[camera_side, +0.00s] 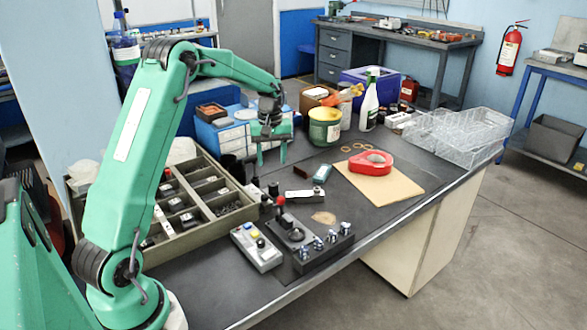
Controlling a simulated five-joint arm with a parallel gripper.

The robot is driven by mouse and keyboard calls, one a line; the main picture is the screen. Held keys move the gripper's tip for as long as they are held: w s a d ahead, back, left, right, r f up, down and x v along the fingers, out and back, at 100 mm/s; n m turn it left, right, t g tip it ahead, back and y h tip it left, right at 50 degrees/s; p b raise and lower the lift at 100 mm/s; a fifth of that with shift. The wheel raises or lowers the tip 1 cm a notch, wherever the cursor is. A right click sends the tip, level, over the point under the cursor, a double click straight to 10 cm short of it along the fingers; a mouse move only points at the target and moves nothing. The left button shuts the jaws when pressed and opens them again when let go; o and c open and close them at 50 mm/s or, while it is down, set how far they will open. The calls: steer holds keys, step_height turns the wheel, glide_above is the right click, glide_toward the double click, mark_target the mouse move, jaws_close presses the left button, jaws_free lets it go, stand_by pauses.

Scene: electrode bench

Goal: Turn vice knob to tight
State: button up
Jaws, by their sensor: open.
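My gripper (271,157) is green, points downward and is open, with nothing between its fingers. It hangs above the back part of the dark bench (218,293), behind the small devices. A black fixture (322,255) stands near the bench's front edge, with several silver-and-blue knobs (318,243) along its front. A red ball knob (280,200) stands up at its back. I cannot tell which of these is the vice knob, or how it is set. My gripper is apart from all of them, farther back and higher.
A grey control box (256,247) with coloured buttons sits left of the fixture. A divided parts tray (187,240) lies further left. A red tape roll (371,163) rests on a tan board (395,191) at right. A green-and-yellow tin (324,128) stands right of my gripper.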

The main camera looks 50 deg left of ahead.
mark_target(273, 182)
steer(key=shift+f, duration=0.2)
steer(key=shift+f, duration=3.75)
steer(key=c, duration=1)
